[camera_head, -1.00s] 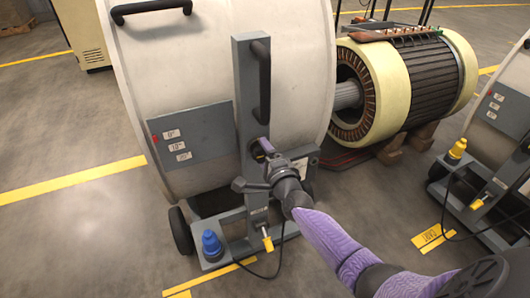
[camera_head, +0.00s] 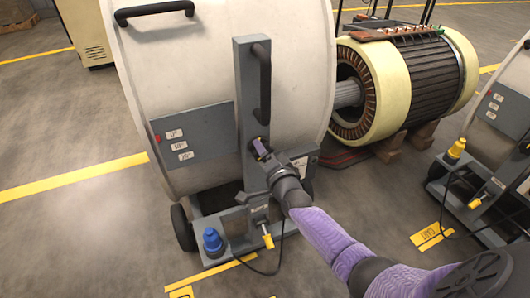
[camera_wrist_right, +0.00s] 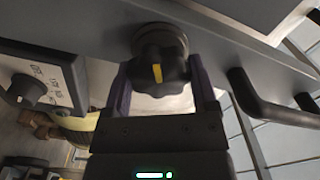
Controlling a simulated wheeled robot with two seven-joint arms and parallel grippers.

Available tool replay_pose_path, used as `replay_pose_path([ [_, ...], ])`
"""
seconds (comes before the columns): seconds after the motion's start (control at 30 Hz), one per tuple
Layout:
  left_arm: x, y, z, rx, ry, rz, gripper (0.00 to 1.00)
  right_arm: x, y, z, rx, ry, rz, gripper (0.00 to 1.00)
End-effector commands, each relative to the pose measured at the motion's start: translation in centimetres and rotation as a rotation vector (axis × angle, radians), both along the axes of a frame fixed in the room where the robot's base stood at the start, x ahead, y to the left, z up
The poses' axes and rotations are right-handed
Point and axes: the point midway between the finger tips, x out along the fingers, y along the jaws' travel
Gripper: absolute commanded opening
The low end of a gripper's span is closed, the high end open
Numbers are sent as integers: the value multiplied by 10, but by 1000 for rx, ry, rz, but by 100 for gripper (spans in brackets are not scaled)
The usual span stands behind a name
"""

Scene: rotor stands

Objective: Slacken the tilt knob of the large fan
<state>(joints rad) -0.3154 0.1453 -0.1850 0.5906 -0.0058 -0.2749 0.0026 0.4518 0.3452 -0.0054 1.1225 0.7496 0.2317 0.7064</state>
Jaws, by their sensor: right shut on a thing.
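The large fan (camera_head: 215,75) is a big pale drum on a grey wheeled stand, with a grey upright post at its side. Its tilt knob (camera_wrist_right: 161,70) is dark and lobed with a yellow mark, which lies nearly upright in the wrist view. My right gripper (camera_head: 261,150) is at the post, below its black handle. In the wrist view, the fingers of my right gripper (camera_wrist_right: 162,92) stand on either side of the knob and are shut on it. In the head view the gripper mostly hides the knob. My left gripper is not in view.
A dark handle (camera_wrist_right: 262,108) sticks out beside the knob in the wrist view. A panel with a small dial (camera_wrist_right: 22,88) is at the left there. A rotor (camera_head: 425,75) stands behind.

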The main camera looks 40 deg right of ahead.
Motion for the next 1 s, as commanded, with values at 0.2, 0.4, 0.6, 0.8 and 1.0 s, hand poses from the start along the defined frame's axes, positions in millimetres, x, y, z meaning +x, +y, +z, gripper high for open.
replay_pose_path([
  [0.2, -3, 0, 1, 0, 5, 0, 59, 0, 1, -2, -4, 5, 3, 16],
  [0.4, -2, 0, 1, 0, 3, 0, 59, 0, 1, -2, -3, 5, 2, 16],
  [0.6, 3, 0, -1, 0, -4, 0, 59, 0, 1, -1, -3, 4, 2, 100],
  [0.8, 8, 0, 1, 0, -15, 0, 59, -3, 1, 1, -3, 3, 1, 100],
  [1.0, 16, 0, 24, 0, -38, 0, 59, -39, 10, 6, -3, 2, 2, 100],
])
